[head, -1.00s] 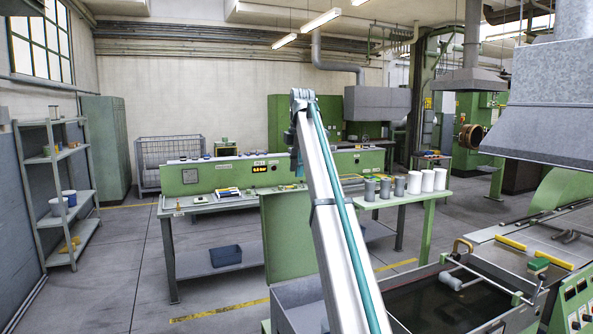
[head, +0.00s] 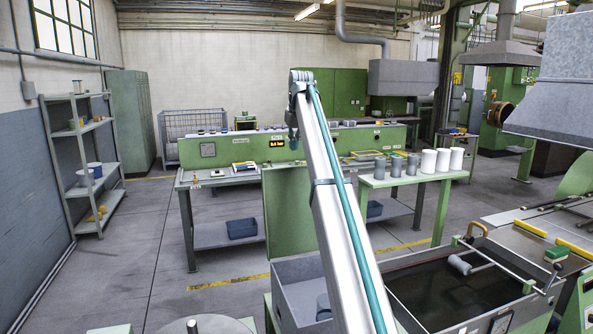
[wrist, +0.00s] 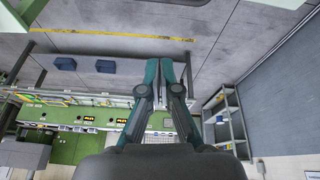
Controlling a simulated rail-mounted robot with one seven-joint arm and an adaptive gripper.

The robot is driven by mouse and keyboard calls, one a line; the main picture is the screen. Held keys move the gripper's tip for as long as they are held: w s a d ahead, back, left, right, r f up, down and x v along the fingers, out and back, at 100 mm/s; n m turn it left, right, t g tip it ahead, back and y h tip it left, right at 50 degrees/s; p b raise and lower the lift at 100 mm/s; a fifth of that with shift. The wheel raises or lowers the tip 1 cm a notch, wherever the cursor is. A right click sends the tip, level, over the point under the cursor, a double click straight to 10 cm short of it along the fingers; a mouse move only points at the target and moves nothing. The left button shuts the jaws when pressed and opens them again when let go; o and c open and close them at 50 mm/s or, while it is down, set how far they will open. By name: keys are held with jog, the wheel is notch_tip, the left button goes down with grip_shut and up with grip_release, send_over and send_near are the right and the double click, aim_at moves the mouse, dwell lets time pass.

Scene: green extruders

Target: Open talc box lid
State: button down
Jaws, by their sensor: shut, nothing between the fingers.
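No box with a closed lid that I can name for certain as the talc box shows in either view. A grey open-topped bin (head: 290,272) stands at the lower middle of the head view, partly behind my arm, with a grey cylinder (head: 323,306) inside. My gripper (wrist: 166,62) shows in the wrist view with its two dark and teal fingers together and nothing between them.
A water trough (head: 425,290) with a roller frame lies right of my arm. A green table (head: 400,180) holds grey and white cylinders. A workbench (head: 225,180) stands behind, with a blue bin (head: 242,229) below. A shelf rack (head: 85,165) is at left. The floor between is clear.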

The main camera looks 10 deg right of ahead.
aim_at(294, 169)
jog(key=w+f+m, duration=0.2)
jog(key=w+f, duration=0.2)
jog(key=f, duration=0.5)
jog(key=s+p, duration=0.1)
jog(key=s, duration=0.3)
jog(key=shift+s+f+p, duration=0.1)
jog(key=shift+s+p, duration=0.15)
jog(key=shift+p, duration=0.05)
jog(key=shift+f, duration=0.1)
